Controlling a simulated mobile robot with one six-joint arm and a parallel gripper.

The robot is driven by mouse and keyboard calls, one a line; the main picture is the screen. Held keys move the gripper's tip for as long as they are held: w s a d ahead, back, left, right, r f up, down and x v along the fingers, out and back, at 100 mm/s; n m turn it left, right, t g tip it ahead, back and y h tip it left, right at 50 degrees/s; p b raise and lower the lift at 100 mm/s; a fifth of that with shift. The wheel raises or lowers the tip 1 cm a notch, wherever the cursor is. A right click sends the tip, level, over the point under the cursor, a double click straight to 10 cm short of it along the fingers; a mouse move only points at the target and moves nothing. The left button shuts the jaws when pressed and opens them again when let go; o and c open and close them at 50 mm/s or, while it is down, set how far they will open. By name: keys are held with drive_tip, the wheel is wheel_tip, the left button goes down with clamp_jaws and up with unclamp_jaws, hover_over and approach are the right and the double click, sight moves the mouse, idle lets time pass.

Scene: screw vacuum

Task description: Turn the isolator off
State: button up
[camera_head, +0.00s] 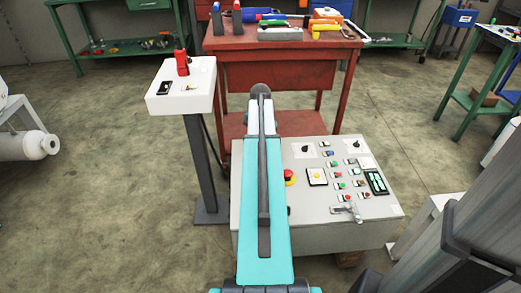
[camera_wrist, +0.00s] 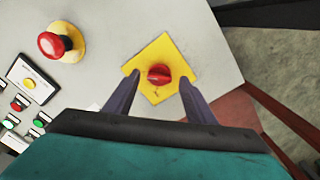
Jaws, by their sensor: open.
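The isolator (camera_wrist: 159,74) is a red rotary knob on a yellow square plate (camera_wrist: 150,54), near the edge of a grey control panel. In the wrist view my gripper (camera_wrist: 156,80) is open, with one finger on each side of the knob. I cannot tell whether the fingers touch it. In the head view my arm covers the isolator and the gripper. The control panel (camera_head: 330,236) stands in front of the red workbench.
A red emergency stop (camera_wrist: 55,44) on a yellow base sits left of the isolator; it also shows in the head view (camera_head: 290,175). Several buttons fill the panel. A white pedestal (camera_head: 180,103) stands left and a red workbench (camera_head: 284,47) behind.

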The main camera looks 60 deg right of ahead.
drive_tip(key=shift+f, duration=0.7)
drive_tip(key=c, duration=1)
drive_tip(key=shift+d, duration=0.2)
drive_tip(key=shift+c, duration=0.2)
drive_tip(key=shift+a+r, duration=0.1)
